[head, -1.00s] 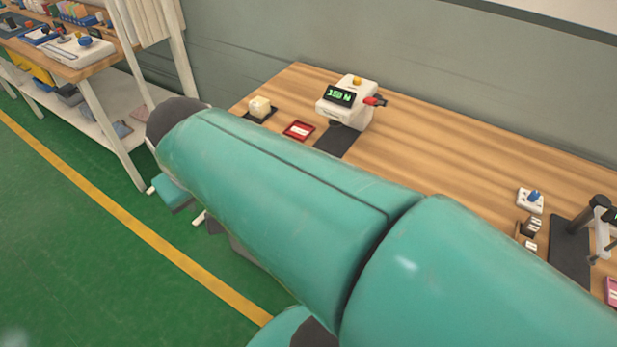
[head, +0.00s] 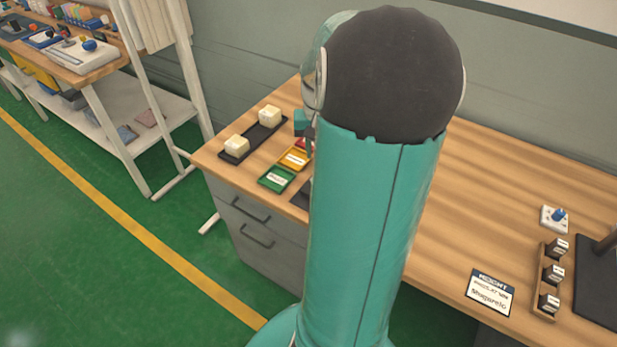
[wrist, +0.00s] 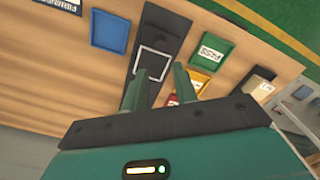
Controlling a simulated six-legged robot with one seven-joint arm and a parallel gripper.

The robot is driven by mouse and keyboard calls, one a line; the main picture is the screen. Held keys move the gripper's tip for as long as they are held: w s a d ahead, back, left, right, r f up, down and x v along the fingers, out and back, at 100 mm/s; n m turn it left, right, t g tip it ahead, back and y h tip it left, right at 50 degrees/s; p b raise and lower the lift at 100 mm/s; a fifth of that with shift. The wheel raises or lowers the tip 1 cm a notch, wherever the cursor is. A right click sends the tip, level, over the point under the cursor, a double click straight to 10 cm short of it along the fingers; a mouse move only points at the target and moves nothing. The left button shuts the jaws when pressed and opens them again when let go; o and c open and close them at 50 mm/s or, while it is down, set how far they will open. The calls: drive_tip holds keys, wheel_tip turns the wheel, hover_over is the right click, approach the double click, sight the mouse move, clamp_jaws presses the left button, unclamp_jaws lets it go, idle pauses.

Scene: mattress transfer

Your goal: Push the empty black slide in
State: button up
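The black slide (wrist: 152,63) shows in the wrist view as a dark plate with a white square outline and nothing on it. It lies on a longer dark strip (wrist: 165,28) on the wooden table. My gripper (wrist: 161,72) is open and empty, its two green fingers apart on either side of the slide's near part. I cannot tell whether they touch it. In the head view my arm covers most of this spot, and only a small dark corner (head: 302,196) shows.
Green (head: 277,179) and yellow (head: 294,159) trays lie beside the strip, with a red tray (wrist: 173,100) partly hidden. A blue tray (wrist: 110,30) lies on the other side. A black tray (head: 239,155) holds two cream blocks. The right table middle is clear.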

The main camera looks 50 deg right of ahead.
wheel_tip(320, 180, down, 14)
drive_tip(key=shift+w+r, duration=0.1)
drive_tip(key=shift+r, duration=0.1)
idle(0.4)
drive_tip(key=shift+d, duration=0.1)
clamp_jaws()
